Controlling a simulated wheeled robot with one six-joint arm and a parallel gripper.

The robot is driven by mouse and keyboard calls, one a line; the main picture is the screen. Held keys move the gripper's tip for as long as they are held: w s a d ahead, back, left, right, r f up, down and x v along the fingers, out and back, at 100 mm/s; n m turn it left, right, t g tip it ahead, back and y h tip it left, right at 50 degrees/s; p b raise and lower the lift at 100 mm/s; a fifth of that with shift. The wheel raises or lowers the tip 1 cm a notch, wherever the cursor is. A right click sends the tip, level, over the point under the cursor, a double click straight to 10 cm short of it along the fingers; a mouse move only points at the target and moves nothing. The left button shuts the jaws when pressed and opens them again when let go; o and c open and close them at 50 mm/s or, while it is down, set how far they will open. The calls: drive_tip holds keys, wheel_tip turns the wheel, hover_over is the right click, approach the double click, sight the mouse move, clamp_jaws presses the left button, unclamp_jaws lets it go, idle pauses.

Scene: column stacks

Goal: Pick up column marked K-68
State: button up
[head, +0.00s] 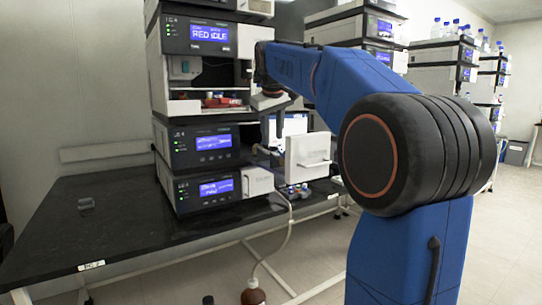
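No marking K-68 can be read in the head view, so I cannot tell which thing is that column. Small red pieces (222,102) lie in the open bay of the near instrument stack (190,140), above its middle display. They are too small to identify. My gripper (270,122) is at the end of my blue arm, just right of this bay and in front of the stack. Its fingers are dark, small and partly hidden, so I cannot tell whether they are open or hold anything.
The stack stands on a black bench (120,220). A small grey object (86,203) lies on the bench's clear left part. A white panel (307,157) stands right of the stack. A brown bottle (253,293) with tubing is below. More stacks (440,70) stand behind my arm.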

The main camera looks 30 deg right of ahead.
drive_tip(key=shift+w+x, duration=0.2)
drive_tip(key=shift+x, duration=1.4)
drive_tip(key=shift+w+x, duration=0.15)
drive_tip(key=shift+x, duration=1.45)
drive_tip(key=shift+a+r, duration=0.15)
clamp_jaws()
